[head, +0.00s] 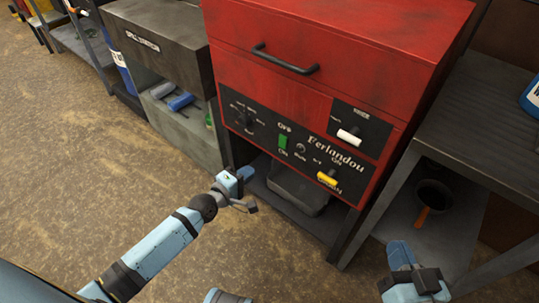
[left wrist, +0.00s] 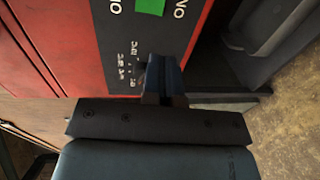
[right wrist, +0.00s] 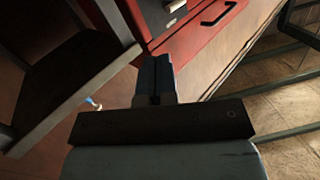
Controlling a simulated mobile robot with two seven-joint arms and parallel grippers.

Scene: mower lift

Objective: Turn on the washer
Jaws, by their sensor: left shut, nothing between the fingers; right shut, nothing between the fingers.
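The washer is a red cabinet (head: 340,60) with a black control panel (head: 262,138). A green switch (head: 283,141) marked On and Off sits on the panel; it also shows at the top edge of the left wrist view (left wrist: 150,6). My left gripper (head: 246,174) is shut and empty, low in front of the panel, below and left of the switch in the head view. In the left wrist view its closed fingers (left wrist: 165,72) overlap the panel's edge; contact cannot be told. My right gripper (head: 400,252) is shut and empty, right of the washer and lower in the picture.
The panel also has a yellow knob (head: 327,179), a white knob (head: 348,136) and a black dial (head: 241,117). A black handle (head: 284,62) is above it. A dark bin (head: 297,190) sits underneath. A grey shelf (head: 480,125) stands right; a spill station cabinet (head: 150,35) left.

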